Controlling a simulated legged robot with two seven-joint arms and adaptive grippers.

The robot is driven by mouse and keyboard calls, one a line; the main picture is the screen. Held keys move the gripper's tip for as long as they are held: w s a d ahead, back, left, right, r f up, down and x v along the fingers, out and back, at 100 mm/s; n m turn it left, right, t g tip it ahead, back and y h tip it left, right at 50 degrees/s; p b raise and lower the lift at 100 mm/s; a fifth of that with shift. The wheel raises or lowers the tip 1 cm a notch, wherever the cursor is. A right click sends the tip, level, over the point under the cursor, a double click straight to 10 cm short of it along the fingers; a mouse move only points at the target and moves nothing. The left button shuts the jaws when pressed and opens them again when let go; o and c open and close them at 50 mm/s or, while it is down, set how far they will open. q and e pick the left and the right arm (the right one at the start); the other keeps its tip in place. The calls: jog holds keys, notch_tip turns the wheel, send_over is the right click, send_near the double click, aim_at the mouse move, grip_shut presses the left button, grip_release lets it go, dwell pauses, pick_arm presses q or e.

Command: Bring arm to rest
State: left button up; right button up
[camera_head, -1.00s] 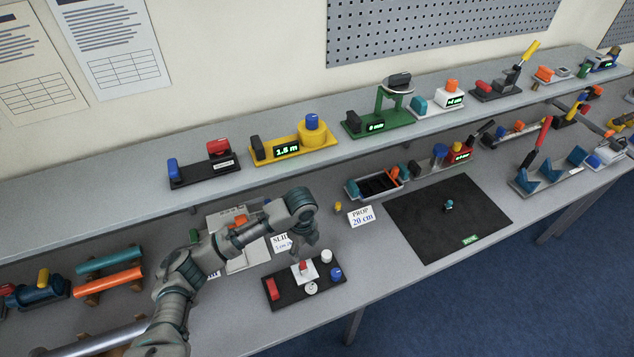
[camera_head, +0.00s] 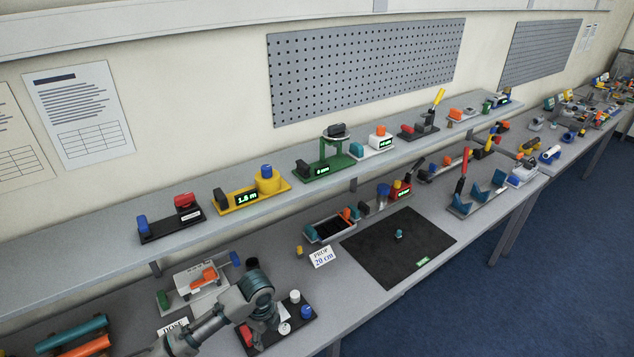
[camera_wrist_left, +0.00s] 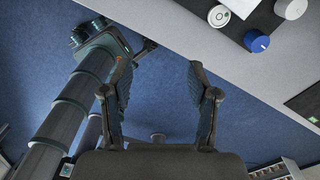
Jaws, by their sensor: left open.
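My left arm comes in from the lower left in the head view, with its gripper (camera_head: 262,328) low over the dark board (camera_head: 306,322) at the table's near side. The arm's own links partly hide the fingers there. In the left wrist view the left gripper (camera_wrist_left: 160,85) is open, its two fingers spread with nothing between them. Blue floor lies behind the fingers. The board's blue knob (camera_wrist_left: 256,42) and white knob (camera_wrist_left: 291,8) are beyond them at upper right, apart from the fingers.
The grey upper shelf (camera_head: 70,235) carries several devices. A black mat (camera_head: 375,240) with a small teal piece lies right of the arm. A white tray device (camera_head: 205,285) and teal and orange cylinders (camera_head: 80,330) stand near the arm. The table edge (camera_wrist_left: 215,60) crosses the wrist view.

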pick_arm(q)
jog(key=s+d+f+n+t+h, duration=0.2)
jog(key=s+d+f+n+h, duration=0.3)
jog(key=s+f+n, duration=0.55)
jog(key=s+a+f+n+t+y, duration=0.2)
jog(key=s+a+n+y, duration=0.3)
jog(key=s+a+n, duration=0.75)
jog(key=s+f+m+g+b, duration=0.1)
jog(key=s+f, duration=0.1)
jog(key=f, duration=1.1)
jog(key=s+f+g+b, duration=0.1)
jog(key=s+f, duration=0.1)
jog(key=f, duration=1.1)
jog(key=s+a+f+b, duration=0.1)
jog(key=s+a+f, duration=0.2)
jog(key=s+f, duration=1.5)
jog(key=shift+f+m+g, duration=0.3)
jog(key=shift+f+g, duration=0.1)
jog(key=shift+f, duration=0.45)
pick_arm(e)
jog(key=f, duration=0.1)
jog(key=w+f, duration=0.1)
jog(key=f, duration=0.1)
jog(key=shift+w+a+f, duration=0.1)
jog(key=shift+w, duration=0.05)
